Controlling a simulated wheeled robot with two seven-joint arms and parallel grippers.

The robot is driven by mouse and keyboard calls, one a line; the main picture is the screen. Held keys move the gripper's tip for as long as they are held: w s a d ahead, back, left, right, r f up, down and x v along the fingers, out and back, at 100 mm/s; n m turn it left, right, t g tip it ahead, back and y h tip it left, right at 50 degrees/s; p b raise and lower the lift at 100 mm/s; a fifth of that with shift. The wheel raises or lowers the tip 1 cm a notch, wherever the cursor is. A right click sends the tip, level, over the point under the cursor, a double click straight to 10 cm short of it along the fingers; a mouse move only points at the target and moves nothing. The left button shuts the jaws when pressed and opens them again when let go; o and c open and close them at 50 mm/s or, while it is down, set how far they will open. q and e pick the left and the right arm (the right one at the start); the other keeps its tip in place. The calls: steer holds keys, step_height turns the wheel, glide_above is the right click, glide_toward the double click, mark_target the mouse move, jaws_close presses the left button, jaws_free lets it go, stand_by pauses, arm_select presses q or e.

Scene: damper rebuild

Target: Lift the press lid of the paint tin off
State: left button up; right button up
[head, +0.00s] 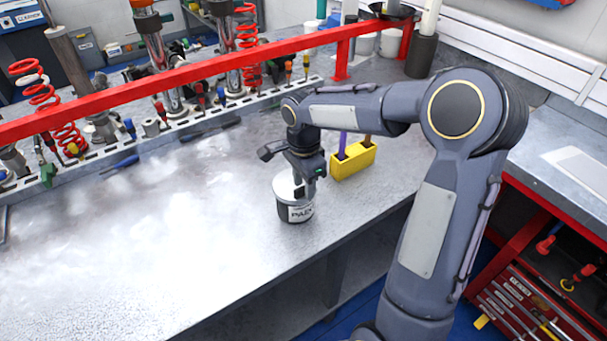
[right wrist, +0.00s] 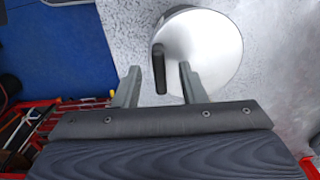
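The paint tin (head: 299,213), black with a white label, stands upright near the front edge of the metal bench. Its silver press lid (head: 283,188) is seated on top. In the right wrist view the lid (right wrist: 215,45) is a bright disc with a dark upright bar-like grip (right wrist: 159,70). My right gripper (head: 306,186) is over the tin, pointing down. Its two fingers (right wrist: 158,70) are apart, one on each side of the dark grip, with gaps showing. The gripper hides part of the lid in the head view. My left gripper is not in view.
A yellow holder (head: 353,162) with upright tools stands close behind and right of the tin. A red rail (head: 200,68) crosses above the bench, with a tool rack (head: 170,133) and coil-spring dampers behind. The bench left of the tin is clear.

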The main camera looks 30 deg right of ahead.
jaws_close()
steer(key=c, duration=0.6)
jaws_free()
jaws_close()
steer(key=shift+r, duration=0.2)
steer(key=shift+r+p, duration=0.8)
steer(key=shift+r, duration=0.2)
steer(key=shift+r, duration=0.1)
steer(key=shift+r+p, duration=1.45)
steer(key=shift+r, duration=0.45)
